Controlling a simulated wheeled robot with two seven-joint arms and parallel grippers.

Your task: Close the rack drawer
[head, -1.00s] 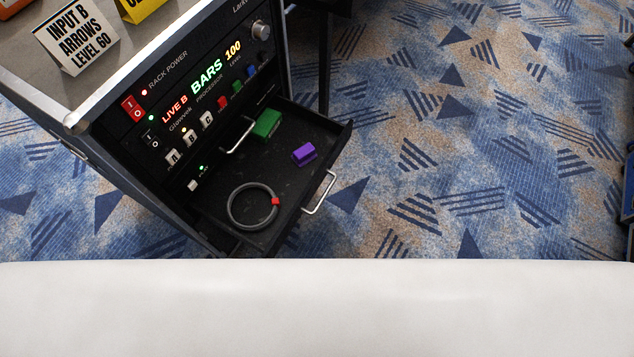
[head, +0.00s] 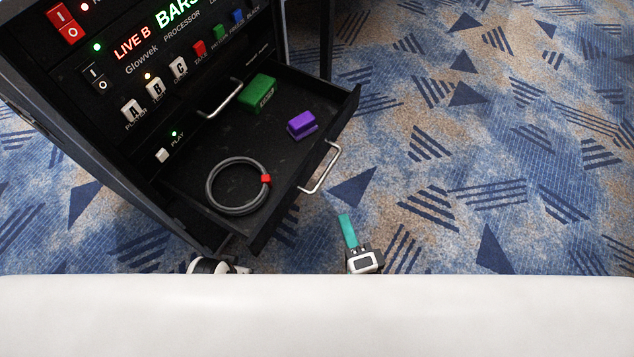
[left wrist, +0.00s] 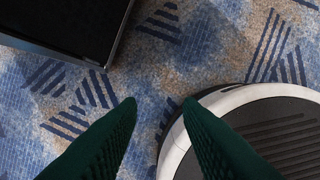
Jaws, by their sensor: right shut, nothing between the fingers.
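The rack drawer (head: 285,188) is pulled out of the black rack (head: 90,140), with a silver handle (head: 320,168) on its front. In it lie a coiled grey cable (head: 212,203) with a red clip, a green box (head: 256,93) and a purple block (head: 301,124). My right gripper (head: 347,231), with teal fingers, is shut and empty, in front of and below the drawer handle, apart from it. My left gripper (left wrist: 159,103) shows two dark green fingers spread apart, with nothing between them, over the carpet.
Rack switches and lit displays sit above the drawer. A dark boxy edge (left wrist: 75,30) shows at the upper left of the left wrist view. Patterned blue carpet (head: 480,150) lies open to the right of the drawer.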

